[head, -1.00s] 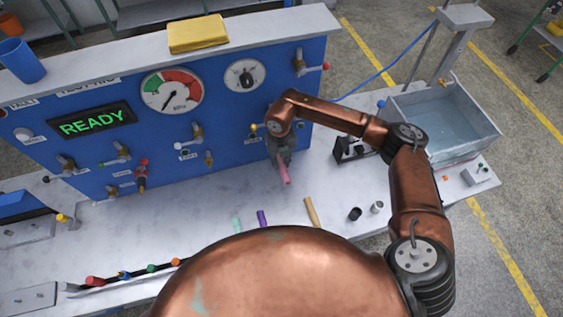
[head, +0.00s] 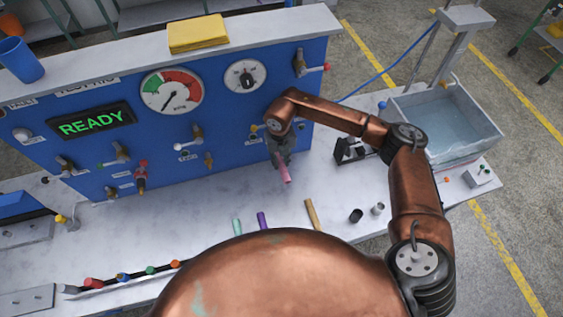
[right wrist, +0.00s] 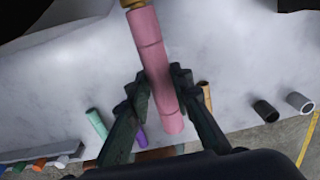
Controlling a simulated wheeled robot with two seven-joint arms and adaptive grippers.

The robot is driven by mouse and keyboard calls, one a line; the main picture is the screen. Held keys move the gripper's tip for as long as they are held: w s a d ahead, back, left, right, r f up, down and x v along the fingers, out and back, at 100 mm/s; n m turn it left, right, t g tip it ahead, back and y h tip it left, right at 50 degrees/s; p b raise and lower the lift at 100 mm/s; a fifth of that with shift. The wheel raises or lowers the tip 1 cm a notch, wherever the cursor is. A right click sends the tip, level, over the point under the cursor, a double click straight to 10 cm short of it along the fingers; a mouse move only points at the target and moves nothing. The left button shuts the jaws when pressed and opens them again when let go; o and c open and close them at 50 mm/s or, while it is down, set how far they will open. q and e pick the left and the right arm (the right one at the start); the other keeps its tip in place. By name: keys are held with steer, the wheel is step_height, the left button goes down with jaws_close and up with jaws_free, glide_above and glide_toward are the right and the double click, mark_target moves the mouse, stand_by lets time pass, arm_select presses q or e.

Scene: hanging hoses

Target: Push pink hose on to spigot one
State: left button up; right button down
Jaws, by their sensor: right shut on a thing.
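The pink hose (head: 286,174) is held in my right gripper (head: 281,155), close to the blue panel's right part. In the right wrist view the pink hose (right wrist: 152,55) runs between the two dark fingers of my right gripper (right wrist: 160,76), which are shut on it. Its far end meets a brass fitting (right wrist: 131,3) at the top edge; how far it sits over the fitting cannot be told. In the head view my gripper and arm hide that fitting, and its label is not readable. My left gripper is not in view.
Teal (head: 237,226), purple (head: 262,221) and tan (head: 312,213) hoses lie on the white bench. A black cup-like piece (head: 356,215) and a grey one (head: 378,208) stand to their right. Several taps stick out of the blue panel (head: 230,125). A water tub (head: 440,120) is at right.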

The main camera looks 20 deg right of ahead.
mark_target(281, 161)
steer(key=shift+w+r, duration=0.1)
steer(key=shift+w, duration=0.2)
stand_by(0.5)
steer(key=c, duration=1.6)
jaws_free()
step_height(281, 161, up, 12)
steer(key=shift+a+f, duration=0.1)
